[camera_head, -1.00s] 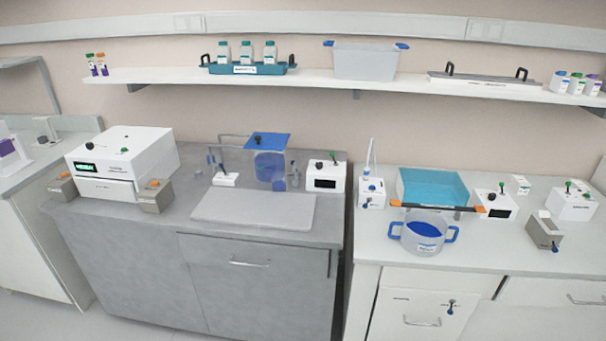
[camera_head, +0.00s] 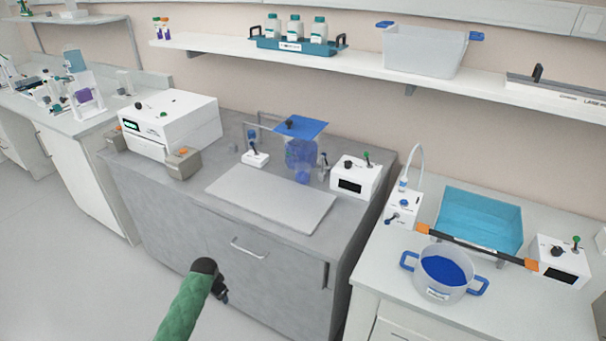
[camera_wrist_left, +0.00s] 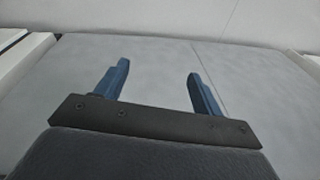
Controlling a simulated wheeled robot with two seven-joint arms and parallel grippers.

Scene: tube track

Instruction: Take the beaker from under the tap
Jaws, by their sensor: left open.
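A clear pot-like vessel (camera_head: 445,287) with two blue handles and blue contents stands on the right counter. It could be the beaker, but I cannot tell for sure. A white tap unit (camera_head: 405,203) with a thin curved spout stands behind it to the left; the vessel is not directly under this spout. My left gripper (camera_head: 219,290) is low in front of the grey cabinet, far left of the vessel. In the left wrist view its two blue fingers (camera_wrist_left: 157,80) are apart with nothing between them. My right gripper is not in view.
A teal basin (camera_head: 480,222) with a black, orange-ended bar (camera_head: 478,247) lies behind the vessel. A white box (camera_head: 355,178) and a blue-lidded clear container (camera_head: 301,153) stand on the grey counter beside a bare pale board (camera_head: 270,200). A gap separates the counters.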

